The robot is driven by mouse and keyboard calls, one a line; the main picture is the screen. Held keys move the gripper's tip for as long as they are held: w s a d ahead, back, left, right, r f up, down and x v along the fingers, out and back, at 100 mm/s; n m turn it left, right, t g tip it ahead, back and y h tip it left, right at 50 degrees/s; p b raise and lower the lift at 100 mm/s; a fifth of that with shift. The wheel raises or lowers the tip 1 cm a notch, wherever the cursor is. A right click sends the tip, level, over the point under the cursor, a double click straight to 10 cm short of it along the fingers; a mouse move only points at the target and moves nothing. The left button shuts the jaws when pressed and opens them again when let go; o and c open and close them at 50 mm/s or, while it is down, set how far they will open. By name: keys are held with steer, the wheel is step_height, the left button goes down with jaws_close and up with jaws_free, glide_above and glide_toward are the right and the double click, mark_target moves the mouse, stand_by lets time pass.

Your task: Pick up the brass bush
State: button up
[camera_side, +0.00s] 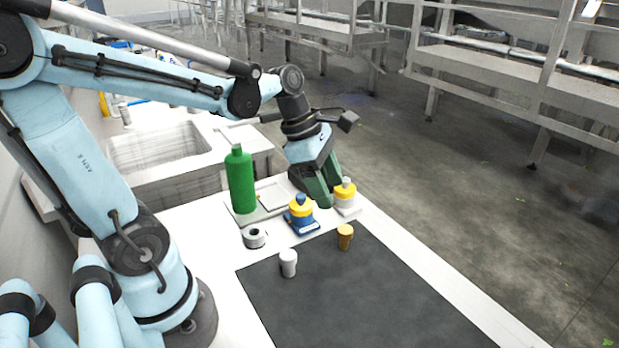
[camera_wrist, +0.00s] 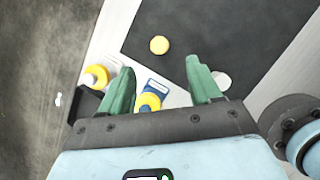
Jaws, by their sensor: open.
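The brass bush (camera_side: 345,237) is a small golden-orange cylinder standing upright on the dark mat (camera_side: 350,290), near its far edge. In the wrist view the brass bush (camera_wrist: 159,45) shows as a round yellow top, ahead of the fingertips and between their lines. My gripper (camera_side: 327,199) is above the back of the table, higher than the bush and apart from it. In the wrist view its two green fingers (camera_wrist: 159,68) are spread wide with nothing between the tips.
A white cylinder (camera_side: 288,263) stands on the mat, left of the bush. The mat's front is clear.

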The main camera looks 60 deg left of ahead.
mark_target(345, 229)
steer(key=shift+n, duration=0.7)
steer(key=x, duration=0.6)
steer(key=shift+w+f, duration=0.2)
steer(key=shift+f, duration=0.15)
steer(key=shift+a+x, duration=0.15)
steer(key=shift+x, duration=1.2)
steer(key=shift+a+x, duration=0.1)
steer(key=shift+x, duration=1.25)
steer(key=shift+s+f, duration=0.1)
steer(key=shift+s, duration=0.05)
steer(key=c, duration=1.1)
steer(key=shift+c, duration=0.2)
